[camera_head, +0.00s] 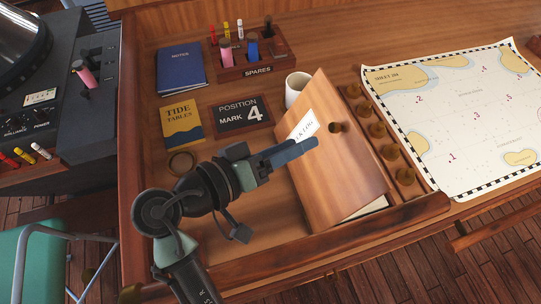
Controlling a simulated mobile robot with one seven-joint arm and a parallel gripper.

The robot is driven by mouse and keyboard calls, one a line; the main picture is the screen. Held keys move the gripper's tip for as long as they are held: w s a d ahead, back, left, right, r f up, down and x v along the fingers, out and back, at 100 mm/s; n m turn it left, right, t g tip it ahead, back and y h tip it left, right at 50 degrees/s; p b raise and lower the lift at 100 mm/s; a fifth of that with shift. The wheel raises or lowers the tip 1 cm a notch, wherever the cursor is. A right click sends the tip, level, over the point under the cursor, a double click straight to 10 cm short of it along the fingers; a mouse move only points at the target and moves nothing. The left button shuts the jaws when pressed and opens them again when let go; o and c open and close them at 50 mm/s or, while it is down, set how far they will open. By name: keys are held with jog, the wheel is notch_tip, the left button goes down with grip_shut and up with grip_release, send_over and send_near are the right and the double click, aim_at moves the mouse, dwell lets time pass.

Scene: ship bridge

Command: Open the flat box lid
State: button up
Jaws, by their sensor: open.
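The flat box is wooden. Its lid (345,170) has a round knob and a white paper label, partly hidden, ending in "LOG". The lid looks tilted up, with a pale strip (368,209), perhaps paper, showing below its near edge. The rest of the box is mostly hidden behind the lid. My gripper (296,150) is open, with blue-grey fingers pointing right. Its fingertips overlap the lid's left edge and the label, left of the knob. I cannot tell whether they touch the lid. Nothing shows between the fingers.
A white mug (296,88) stands close behind the lid. A row of wooden knobs (378,130) and a chart (455,115) lie to the right.

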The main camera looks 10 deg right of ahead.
jog(key=shift+b+v, duration=0.4)
jog(key=shift+v, duration=2.2)
jog(key=shift+w, duration=0.1)
jog(key=shift+c, duration=0.2)
